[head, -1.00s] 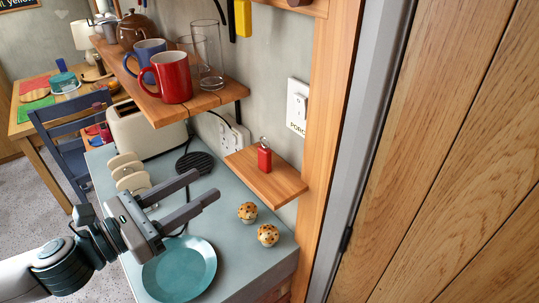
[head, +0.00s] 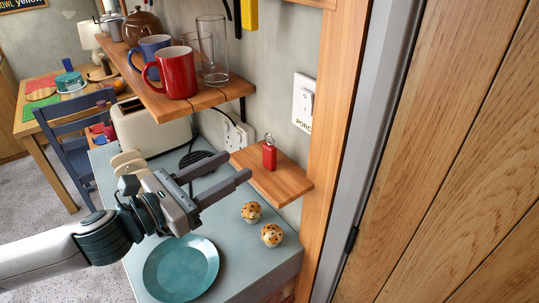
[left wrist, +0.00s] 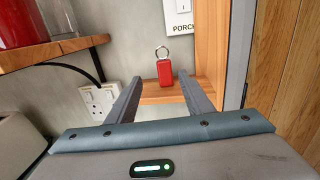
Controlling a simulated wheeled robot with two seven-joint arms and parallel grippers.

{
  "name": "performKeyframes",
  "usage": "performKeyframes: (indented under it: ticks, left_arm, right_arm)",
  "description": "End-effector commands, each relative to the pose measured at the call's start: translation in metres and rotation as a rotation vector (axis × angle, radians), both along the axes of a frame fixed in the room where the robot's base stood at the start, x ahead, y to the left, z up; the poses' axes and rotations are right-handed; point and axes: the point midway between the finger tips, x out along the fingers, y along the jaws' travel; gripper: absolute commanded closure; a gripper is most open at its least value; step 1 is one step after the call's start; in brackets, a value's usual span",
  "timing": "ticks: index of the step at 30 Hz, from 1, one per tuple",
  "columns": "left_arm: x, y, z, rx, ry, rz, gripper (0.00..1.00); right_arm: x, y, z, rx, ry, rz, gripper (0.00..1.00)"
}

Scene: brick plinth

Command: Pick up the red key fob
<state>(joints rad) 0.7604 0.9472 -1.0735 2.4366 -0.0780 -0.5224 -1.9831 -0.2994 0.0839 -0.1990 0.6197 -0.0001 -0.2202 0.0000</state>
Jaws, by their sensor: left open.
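The red key fob (head: 269,155) stands upright on a small wooden shelf (head: 284,187) on the wall, with its metal ring at the top. My left gripper (head: 240,168) is open and empty, to the left of the fob, with its fingers pointing toward it. In the left wrist view the fob (left wrist: 165,72) shows ahead of the gripper (left wrist: 161,88), between the lines of the two fingers and apart from them. My right gripper is not in view.
A higher wooden shelf (head: 160,106) holds a red mug (head: 177,74), a blue mug (head: 150,47) and glasses (head: 212,50). Below are a teal plate (head: 181,268), two muffins (head: 262,224) and a toaster (head: 150,128). A light switch (head: 305,102) is on the wall.

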Motion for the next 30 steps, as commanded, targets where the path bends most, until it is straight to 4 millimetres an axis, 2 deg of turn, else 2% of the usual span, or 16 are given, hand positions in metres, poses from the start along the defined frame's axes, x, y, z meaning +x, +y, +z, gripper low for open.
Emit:
performKeyframes:
  ticks: [3,12,24,30]
  left_arm:
    - [0.012,-0.015,0.004,-0.002,0.002,-0.001,0.53]
    - [0.035,-0.040,0.002,-0.001,0.001,-0.001,0.53]
    - [0.037,-0.042,0.001,0.000,0.000,0.000,0.53]
    - [0.041,-0.051,0.007,-0.002,0.001,-0.001,0.53]
  right_arm:
    - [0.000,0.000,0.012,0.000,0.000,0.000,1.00]
    - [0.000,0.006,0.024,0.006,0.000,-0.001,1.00]
    - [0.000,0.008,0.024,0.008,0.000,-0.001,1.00]
    - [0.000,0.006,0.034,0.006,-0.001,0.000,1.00]
